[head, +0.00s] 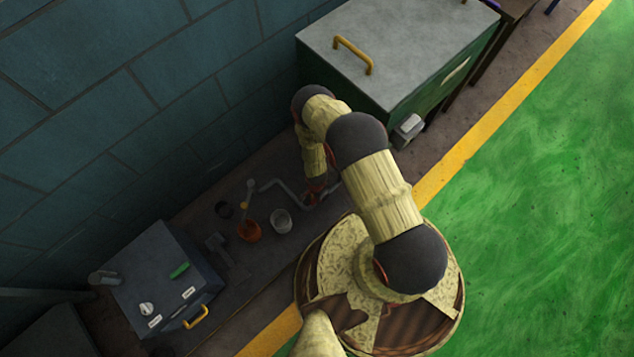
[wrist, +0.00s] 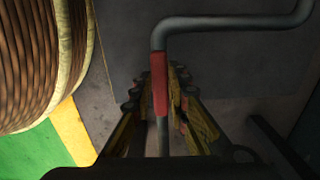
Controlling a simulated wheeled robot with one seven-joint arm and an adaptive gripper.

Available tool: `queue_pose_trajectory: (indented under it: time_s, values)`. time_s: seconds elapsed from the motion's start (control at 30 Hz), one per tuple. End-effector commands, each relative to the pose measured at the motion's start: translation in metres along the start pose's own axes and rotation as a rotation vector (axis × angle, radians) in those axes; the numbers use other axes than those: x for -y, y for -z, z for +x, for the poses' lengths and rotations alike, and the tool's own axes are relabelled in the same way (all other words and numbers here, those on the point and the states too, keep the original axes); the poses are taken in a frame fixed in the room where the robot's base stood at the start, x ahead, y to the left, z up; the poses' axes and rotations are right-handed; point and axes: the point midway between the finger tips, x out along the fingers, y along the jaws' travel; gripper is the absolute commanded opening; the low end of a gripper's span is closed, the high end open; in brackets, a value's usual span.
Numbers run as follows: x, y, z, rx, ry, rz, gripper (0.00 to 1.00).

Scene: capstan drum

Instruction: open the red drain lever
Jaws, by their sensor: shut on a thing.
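The red lever grip (wrist: 160,84) is a red sleeve on a bent grey rod (wrist: 230,25) in the wrist view. My gripper (wrist: 157,92) has its fingers on both sides of this sleeve and is shut on it. The rod runs up from the sleeve, then bends to the right. In the head view the grey rod (head: 284,188) lies low near the wall. My gripper (head: 317,192) is at its right end there, small and dark, and the sleeve is mostly hidden.
A large drum wound with brown cable (wrist: 35,60) stands close on the left in the wrist view. A green cabinet (head: 400,45) is at the top. A dark box with a green handle (head: 150,275) is lower left.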

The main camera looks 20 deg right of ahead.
Motion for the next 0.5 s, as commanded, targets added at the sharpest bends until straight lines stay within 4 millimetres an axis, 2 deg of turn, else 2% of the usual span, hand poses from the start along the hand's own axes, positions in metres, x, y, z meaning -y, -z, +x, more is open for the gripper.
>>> queue_pose_trajectory:
  time_s: [0.4,0.43,0.5]
  values:
    - [0.0021,0.0014,0.0002,-0.001,0.004,0.011,0.0]
    - [0.0021,0.0014,0.0002,-0.001,0.004,0.011,0.18]
    - [0.0021,0.0013,0.0001,-0.001,0.004,0.011,0.22]
